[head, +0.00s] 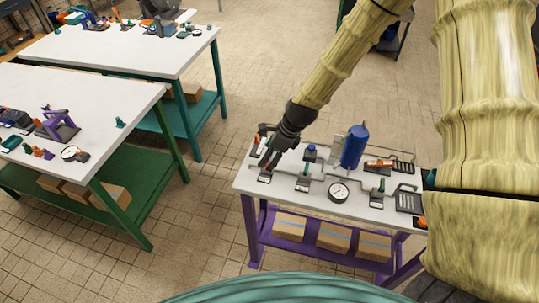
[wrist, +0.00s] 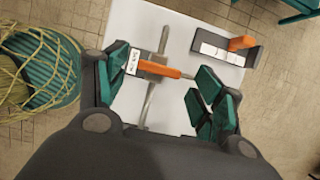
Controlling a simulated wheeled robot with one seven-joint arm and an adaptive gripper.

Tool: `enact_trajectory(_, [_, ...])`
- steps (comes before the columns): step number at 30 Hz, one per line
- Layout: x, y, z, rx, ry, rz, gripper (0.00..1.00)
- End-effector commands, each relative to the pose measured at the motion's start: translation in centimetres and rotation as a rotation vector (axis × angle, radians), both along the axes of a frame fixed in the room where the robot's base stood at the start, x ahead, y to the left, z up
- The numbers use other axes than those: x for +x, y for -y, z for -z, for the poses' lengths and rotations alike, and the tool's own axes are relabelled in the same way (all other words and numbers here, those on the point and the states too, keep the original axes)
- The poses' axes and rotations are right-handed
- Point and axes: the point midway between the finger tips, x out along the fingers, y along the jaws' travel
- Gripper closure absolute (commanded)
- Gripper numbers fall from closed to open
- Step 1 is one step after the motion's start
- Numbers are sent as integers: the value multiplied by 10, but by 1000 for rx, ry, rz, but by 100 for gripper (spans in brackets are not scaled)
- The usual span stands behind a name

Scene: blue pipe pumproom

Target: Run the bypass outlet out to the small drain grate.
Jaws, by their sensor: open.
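My gripper (head: 272,158) is over the left end of the white table with the purple frame. In the wrist view my gripper (wrist: 165,88) is open, with an orange valve lever (wrist: 160,69) on a grey pipe between its teal fingers. The lever lies crosswise to the pipe; I cannot tell whether a finger touches it. A white label (wrist: 132,61) sits at the lever's left end. Two dark slotted grates are at the table's right end: a rear one (head: 404,167) and a front one (head: 409,200). I cannot read which pipe is the bypass outlet.
A blue tank (head: 354,146), a round gauge (head: 338,191) and several small valves stand along the pipes. A dark bracket with an orange part (wrist: 241,43) stands near the table edge in the wrist view. Two other worktables (head: 60,90) are at the left, with open floor between.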

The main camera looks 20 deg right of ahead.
Motion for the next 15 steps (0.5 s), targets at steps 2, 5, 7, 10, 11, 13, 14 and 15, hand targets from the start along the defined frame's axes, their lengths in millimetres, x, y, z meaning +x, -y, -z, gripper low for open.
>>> enact_trajectory(2, [0,-2,4,0,-1,0,32])
enact_trajectory(5, [1,-3,8,0,0,0,32])
enact_trajectory(7, [2,-3,9,0,0,0,32])
enact_trajectory(10, [2,-3,11,0,0,0,32])
enact_trajectory(11, [2,-3,11,0,0,0,32])
enact_trajectory(13, [2,-3,11,0,0,0,32])
enact_trajectory(14, [2,-3,11,0,0,0,32])
enact_trajectory(15, [2,-3,11,0,0,0,32])
